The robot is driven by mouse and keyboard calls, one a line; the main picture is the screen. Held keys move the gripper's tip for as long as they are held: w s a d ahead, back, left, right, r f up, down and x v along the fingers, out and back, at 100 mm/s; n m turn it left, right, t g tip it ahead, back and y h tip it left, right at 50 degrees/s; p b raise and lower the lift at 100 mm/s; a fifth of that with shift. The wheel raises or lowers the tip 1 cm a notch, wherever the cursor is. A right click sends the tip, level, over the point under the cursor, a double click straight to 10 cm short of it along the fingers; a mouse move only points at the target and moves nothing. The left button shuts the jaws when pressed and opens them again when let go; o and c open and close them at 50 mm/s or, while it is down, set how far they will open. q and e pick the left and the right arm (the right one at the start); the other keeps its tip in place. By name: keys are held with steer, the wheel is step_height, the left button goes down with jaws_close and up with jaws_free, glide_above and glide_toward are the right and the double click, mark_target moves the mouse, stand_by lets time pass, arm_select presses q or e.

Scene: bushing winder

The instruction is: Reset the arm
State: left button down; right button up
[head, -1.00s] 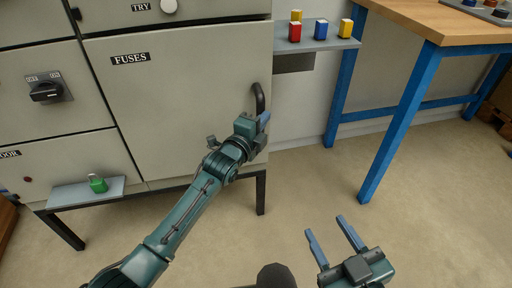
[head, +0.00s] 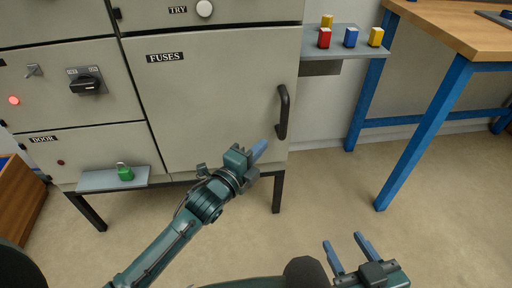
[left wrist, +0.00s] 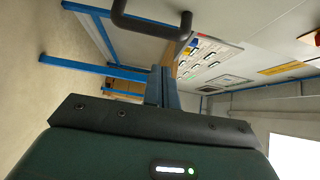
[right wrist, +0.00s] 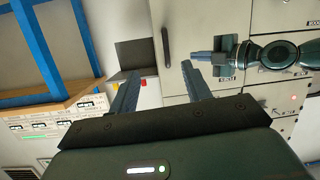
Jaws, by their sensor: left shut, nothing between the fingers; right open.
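My left gripper (head: 258,151) is shut and empty in front of the lower right part of the FUSES door (head: 215,105). It is below and left of the door's black handle (head: 283,112) and apart from it. The handle also shows at the top of the left wrist view (left wrist: 150,27), beyond the shut fingers (left wrist: 162,88). My right gripper (head: 347,252) is open and empty over the floor at the lower right. Its spread fingers show in the right wrist view (right wrist: 160,95), with the left gripper (right wrist: 200,56) beyond them.
A small shelf (head: 335,50) at the cabinet's right holds several coloured blocks. A blue-legged workbench (head: 430,125) stands at the right. A green padlock (head: 125,172) sits on a low ledge (head: 95,181). A rotary switch (head: 86,85) is on the left panel. The floor between is clear.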

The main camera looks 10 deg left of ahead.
arm_select(q)
steer(key=shift+s+a, duration=0.25)
steer(key=shift+s, duration=0.3)
steer(key=shift+r, duration=0.1)
